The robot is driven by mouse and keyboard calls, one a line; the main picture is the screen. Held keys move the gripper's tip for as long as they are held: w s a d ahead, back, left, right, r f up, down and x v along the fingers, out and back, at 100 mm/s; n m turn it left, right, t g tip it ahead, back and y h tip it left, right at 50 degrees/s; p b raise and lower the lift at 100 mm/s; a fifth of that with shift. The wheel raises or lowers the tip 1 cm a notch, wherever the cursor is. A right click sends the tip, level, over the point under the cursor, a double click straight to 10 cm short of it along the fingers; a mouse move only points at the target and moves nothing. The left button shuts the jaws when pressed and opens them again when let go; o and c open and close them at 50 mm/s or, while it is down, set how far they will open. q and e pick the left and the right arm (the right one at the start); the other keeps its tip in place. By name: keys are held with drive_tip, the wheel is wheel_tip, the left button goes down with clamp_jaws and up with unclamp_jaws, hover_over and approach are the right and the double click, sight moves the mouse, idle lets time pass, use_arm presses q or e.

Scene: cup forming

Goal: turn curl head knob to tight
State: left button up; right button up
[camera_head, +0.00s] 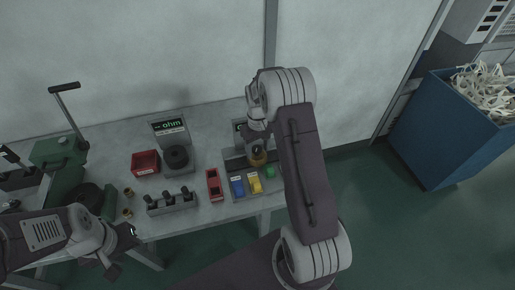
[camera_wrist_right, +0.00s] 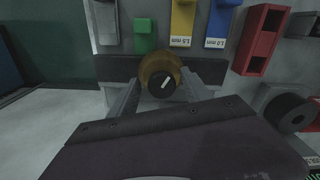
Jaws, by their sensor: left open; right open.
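The curl head knob (camera_wrist_right: 167,82) is black with a white pointer line and sits on a round brass-coloured head (camera_wrist_right: 158,64). The pointer slants toward the upper right in the right wrist view. My right gripper (camera_wrist_right: 165,92) is open, with one finger on each side of the knob; I cannot tell whether they touch it. In the head view the brass head (camera_head: 258,155) shows beside my right gripper (camera_head: 257,138), partly hidden by my right arm. My left gripper (camera_head: 121,247) is open and empty at the lower left, near the table's front edge.
Green, yellow (camera_head: 255,183) and blue (camera_head: 237,187) labelled blocks stand in front of the head. A red holder (camera_head: 214,185), a black-pegged rack (camera_head: 171,201), a red bin (camera_head: 145,162) and an ohm meter (camera_head: 170,127) are to the left. A blue bin (camera_head: 450,130) stands right.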

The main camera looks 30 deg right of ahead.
drive_tip(key=shift+w+a+f, duration=0.1)
drive_tip(key=shift+w+a, duration=0.05)
drive_tip(key=shift+c, duration=0.4)
clamp_jaws()
